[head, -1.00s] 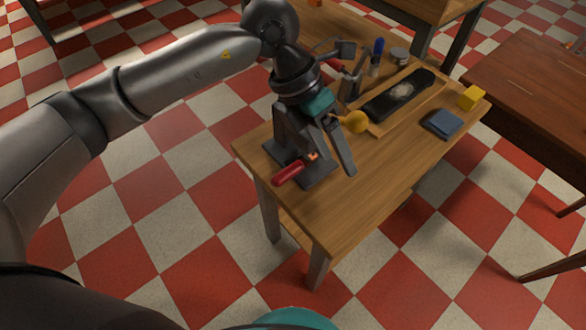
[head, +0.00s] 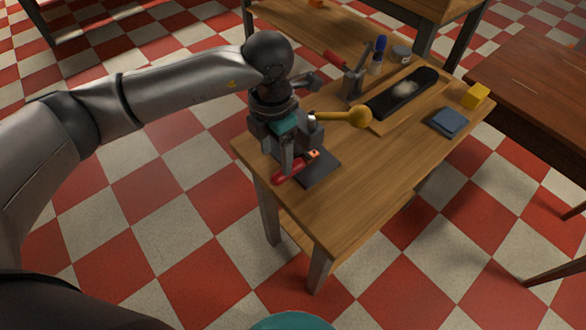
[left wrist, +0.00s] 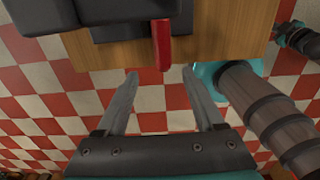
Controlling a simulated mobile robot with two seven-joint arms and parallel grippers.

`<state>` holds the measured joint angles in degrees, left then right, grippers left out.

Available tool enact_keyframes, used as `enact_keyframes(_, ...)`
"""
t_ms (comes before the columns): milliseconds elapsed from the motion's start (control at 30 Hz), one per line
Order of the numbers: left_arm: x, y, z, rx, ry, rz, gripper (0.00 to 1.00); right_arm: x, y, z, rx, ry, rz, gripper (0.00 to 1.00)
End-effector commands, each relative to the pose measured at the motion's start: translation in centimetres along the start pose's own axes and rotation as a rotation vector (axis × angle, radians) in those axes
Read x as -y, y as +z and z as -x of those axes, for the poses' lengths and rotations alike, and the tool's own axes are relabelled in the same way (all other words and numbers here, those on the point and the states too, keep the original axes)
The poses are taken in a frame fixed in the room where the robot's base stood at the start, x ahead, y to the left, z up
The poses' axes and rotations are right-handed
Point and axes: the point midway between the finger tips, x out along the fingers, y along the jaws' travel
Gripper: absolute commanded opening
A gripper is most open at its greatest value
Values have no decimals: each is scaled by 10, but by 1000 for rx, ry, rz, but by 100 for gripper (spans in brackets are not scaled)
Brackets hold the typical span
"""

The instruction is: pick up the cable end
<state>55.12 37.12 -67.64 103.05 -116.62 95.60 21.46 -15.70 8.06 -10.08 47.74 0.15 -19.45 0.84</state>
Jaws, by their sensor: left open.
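My left gripper (head: 287,160) is over that corner, partly in front of the rod. Its jaws (left wrist: 160,73) are spread, with no contact visible. My right gripper is not in view.
The table's front right part is clear.

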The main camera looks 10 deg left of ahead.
Motion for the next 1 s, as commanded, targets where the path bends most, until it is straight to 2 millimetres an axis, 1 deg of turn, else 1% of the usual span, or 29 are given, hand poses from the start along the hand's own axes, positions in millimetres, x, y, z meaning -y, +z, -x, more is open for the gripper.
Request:
enact_keyframes(233,2,0,-11,0,-1,-1,70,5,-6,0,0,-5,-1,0)
enact_keyframes(500,6,0,-41,-1,-2,1,70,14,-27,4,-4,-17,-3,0)
enact_keyframes(633,6,0,-52,0,-1,0,70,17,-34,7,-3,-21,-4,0)
enact_keyframes(767,6,0,-56,1,-1,0,70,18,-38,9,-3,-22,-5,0)
enact_keyframes(1000,6,0,-56,1,-1,0,70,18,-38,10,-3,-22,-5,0)
